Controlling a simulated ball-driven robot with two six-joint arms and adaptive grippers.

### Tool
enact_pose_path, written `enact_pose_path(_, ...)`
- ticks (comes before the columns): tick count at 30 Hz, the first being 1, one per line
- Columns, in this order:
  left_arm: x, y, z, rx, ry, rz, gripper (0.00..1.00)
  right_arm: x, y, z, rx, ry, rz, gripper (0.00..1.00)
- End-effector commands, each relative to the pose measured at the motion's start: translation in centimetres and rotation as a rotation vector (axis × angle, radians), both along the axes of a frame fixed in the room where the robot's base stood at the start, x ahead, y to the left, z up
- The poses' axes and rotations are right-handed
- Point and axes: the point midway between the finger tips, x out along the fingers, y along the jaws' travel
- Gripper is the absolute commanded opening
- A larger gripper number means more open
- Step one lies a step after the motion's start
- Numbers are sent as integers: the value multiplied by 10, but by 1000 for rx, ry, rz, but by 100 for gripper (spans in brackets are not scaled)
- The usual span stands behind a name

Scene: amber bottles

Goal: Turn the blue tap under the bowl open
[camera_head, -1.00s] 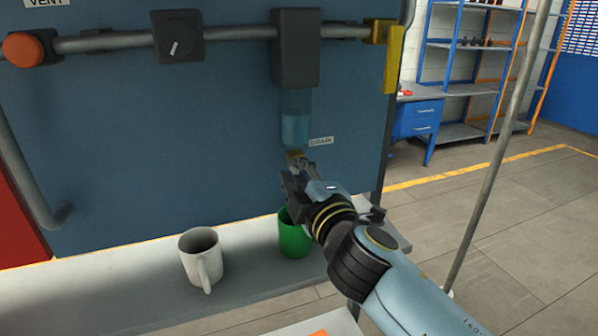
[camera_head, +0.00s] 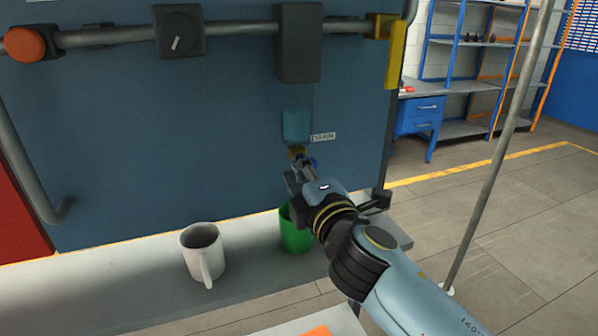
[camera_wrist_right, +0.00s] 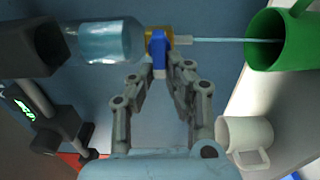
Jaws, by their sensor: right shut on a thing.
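The clear bowl with pale blue liquid (camera_head: 296,125) hangs under a dark block on the blue panel. It also lies along the top of the right wrist view (camera_wrist_right: 105,42). Below it is a brass tap with a blue handle (camera_wrist_right: 159,58), partly hidden by my gripper in the head view. My right gripper (camera_wrist_right: 160,70) is shut on the blue handle; in the head view it (camera_head: 298,172) is just below the bowl. A thin pale stream (camera_wrist_right: 220,40) runs from the tap's spout into the green mug (camera_wrist_right: 285,45). My left gripper is not in view.
The green mug (camera_head: 294,238) stands on the grey shelf (camera_head: 120,295) under the tap, close to my right gripper. A white mug (camera_head: 203,252) stands to its left. A pipe with an orange knob (camera_head: 25,43) and a dark dial (camera_head: 178,33) runs above.

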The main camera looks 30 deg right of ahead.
Motion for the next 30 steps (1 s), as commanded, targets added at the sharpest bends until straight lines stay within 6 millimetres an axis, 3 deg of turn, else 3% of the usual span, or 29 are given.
enact_pose_path(2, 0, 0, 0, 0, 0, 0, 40, 0, 0, -1, -1, 2, 0, 0)
enact_pose_path(3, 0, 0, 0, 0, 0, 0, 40, 0, 0, -1, -1, 2, 0, 16)
enact_pose_path(8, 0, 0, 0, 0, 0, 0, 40, 0, 0, -1, -1, 2, 0, 36)
enact_pose_path(17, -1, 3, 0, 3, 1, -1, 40, -3, 1, -1, 0, 2, 0, 36)
enact_pose_path(30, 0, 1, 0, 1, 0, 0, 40, -67, 16, -2, 1, 3, -1, 36)
